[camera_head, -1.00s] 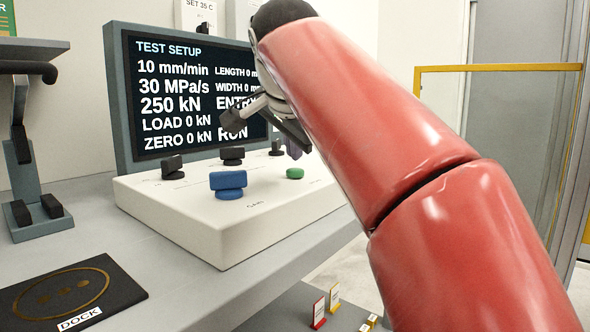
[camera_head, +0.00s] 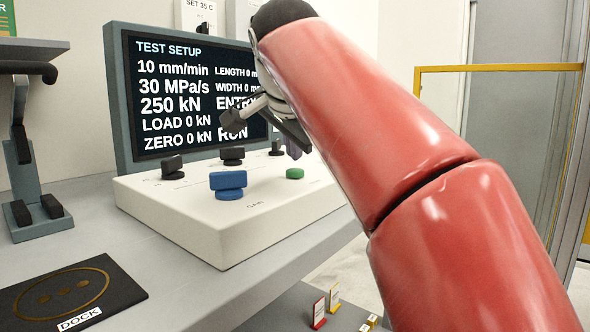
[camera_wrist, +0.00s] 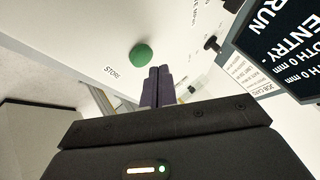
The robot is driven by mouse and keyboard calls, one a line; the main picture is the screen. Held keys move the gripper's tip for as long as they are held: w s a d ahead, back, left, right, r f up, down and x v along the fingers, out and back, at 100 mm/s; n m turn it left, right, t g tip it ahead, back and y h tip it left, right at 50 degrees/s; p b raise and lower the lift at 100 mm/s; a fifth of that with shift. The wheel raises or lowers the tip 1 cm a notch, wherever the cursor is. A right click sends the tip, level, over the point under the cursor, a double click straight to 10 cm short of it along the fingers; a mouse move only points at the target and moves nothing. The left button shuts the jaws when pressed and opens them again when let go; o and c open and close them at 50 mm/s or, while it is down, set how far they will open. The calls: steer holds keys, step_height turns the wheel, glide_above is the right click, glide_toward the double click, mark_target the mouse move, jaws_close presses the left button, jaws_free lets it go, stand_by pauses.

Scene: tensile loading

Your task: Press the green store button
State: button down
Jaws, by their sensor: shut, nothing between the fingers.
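The green store button (camera_head: 295,174) is a small round cap on the right part of the white console top (camera_head: 190,215). In the wrist view the green button (camera_wrist: 141,54) shows beside printed lettering that reads STORE in part. My gripper (camera_wrist: 158,70) is shut and empty, its two dark fingers together. The fingertips appear just beside the button in the wrist view, and they look apart from it. In the head view my gripper (camera_head: 294,150) is above and behind the button, partly hidden by my red arm.
A blue knob (camera_head: 228,184) and several black knobs (camera_head: 172,166) stand on the console. The test setup screen (camera_head: 180,100) rises behind them. A black dock mat (camera_head: 70,290) lies at the front left, and a grey fixture (camera_head: 38,190) stands at the left.

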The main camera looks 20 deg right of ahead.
mark_target(294, 172)
steer(key=shift+f, duration=0.15)
steer(key=shift+f+b, duration=0.3)
steer(key=shift+f+b, duration=0.45)
steer(key=shift+f, duration=0.05)
stand_by(0.7)
steer(key=shift+r, duration=0.15)
steer(key=shift+r+p, duration=0.8)
steer(key=shift+p, duration=0.25)
step_height(294, 172, up, 5)
steer(key=p, duration=0.5)
stand_by(0.4)
